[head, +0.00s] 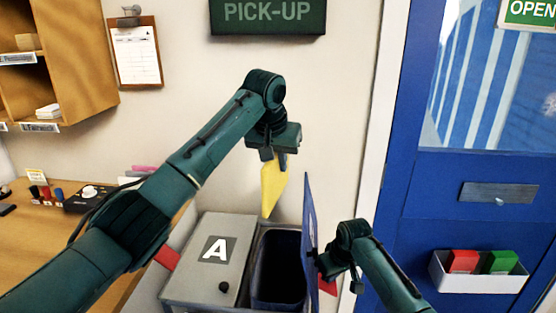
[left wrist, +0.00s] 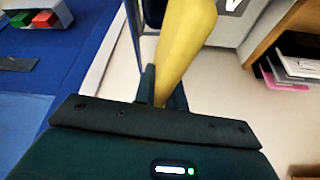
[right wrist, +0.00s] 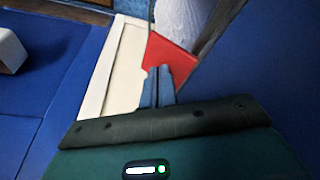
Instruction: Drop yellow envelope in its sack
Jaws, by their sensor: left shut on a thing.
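My left gripper (head: 279,160) is shut on the yellow envelope (head: 271,188), which hangs tilted below the fingers. The envelope also shows large in the left wrist view (left wrist: 185,40). It is above the back of an open dark compartment (head: 280,262), apart from it. Left of this opening is a grey closed lid (head: 203,283) marked A. A blue panel (head: 311,225) stands upright along the opening's right side. My right gripper (right wrist: 158,72) looks shut, its fingers close together by a red piece (right wrist: 168,52) beside the panel. I cannot tell whether they touch it. Any sack inside is hidden.
A wooden desk (head: 80,232) and shelf (head: 75,50) are on the left. A blue door (head: 470,185) with a white tray (head: 475,284) of red and green boxes is on the right. Another red piece (head: 167,258) sticks out left of the grey lid.

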